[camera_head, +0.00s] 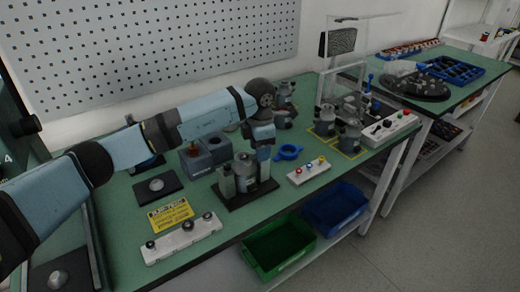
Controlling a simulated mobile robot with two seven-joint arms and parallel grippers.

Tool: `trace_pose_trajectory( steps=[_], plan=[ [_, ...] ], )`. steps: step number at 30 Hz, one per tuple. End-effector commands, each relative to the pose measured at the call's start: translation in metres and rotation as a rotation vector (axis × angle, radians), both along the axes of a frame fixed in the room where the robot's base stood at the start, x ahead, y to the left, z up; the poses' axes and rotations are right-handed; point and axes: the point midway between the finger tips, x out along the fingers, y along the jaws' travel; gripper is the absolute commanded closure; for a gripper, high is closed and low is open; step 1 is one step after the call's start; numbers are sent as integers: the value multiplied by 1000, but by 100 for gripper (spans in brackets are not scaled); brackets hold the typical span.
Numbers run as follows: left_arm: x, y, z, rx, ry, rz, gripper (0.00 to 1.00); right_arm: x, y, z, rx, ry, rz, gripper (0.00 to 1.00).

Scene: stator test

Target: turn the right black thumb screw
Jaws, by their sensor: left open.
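A test fixture with a black base (233,201) stands on the green table. A grey cylindrical stator (245,176) sits in it between two upright posts. My left arm reaches in from the left, and my left gripper (263,150) points down at the top of the fixture's right post (264,169). The gripper is open, with its fingers at or just above that post; I cannot tell whether they touch it. The right black thumb screw is not distinguishable there, as the gripper hides that spot. My right gripper is out of view.
A blue ring-shaped part (288,152) and a white button strip (309,171) lie right of the fixture. A yellow sign (170,215) and a white strip with dark knobs (182,239) lie front left. Green (278,247) and blue (336,208) bins sit below the table edge.

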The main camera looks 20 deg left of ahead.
Motion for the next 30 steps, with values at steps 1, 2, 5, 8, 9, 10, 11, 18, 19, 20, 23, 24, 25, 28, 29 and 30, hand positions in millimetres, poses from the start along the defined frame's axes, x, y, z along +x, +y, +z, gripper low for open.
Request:
trace_pose_trajectory(
  steps=[1,2,5,8,9,10,11,18,19,20,23,24,25,28,29,30],
  plan=[
    [0,0,-2,0,0,0,54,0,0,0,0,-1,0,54],
    [0,0,-3,0,0,0,54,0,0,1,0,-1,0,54],
    [0,0,-4,0,-1,0,54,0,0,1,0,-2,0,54],
    [0,0,-4,0,-1,0,54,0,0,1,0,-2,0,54],
    [0,0,-4,0,-1,0,54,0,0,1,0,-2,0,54],
    [0,0,-4,0,-1,0,54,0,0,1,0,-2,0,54],
    [0,0,-4,0,-1,0,58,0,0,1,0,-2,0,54],
    [0,0,-4,0,-1,0,100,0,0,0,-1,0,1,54],
    [0,0,-4,0,-1,-1,100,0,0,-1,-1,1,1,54],
    [0,0,-4,0,-1,-6,100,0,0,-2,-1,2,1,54],
    [1,1,-5,1,-4,-63,100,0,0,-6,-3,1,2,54],
    [1,1,-5,2,-5,-89,100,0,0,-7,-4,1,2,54],
    [1,1,-5,1,-4,-107,100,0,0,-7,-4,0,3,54],
    [1,0,-4,0,-2,-132,100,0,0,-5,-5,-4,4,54],
    [0,0,-4,0,-2,-133,100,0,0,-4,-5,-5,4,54],
    [0,0,-4,0,-2,-132,100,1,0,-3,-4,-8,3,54]
  ],
)
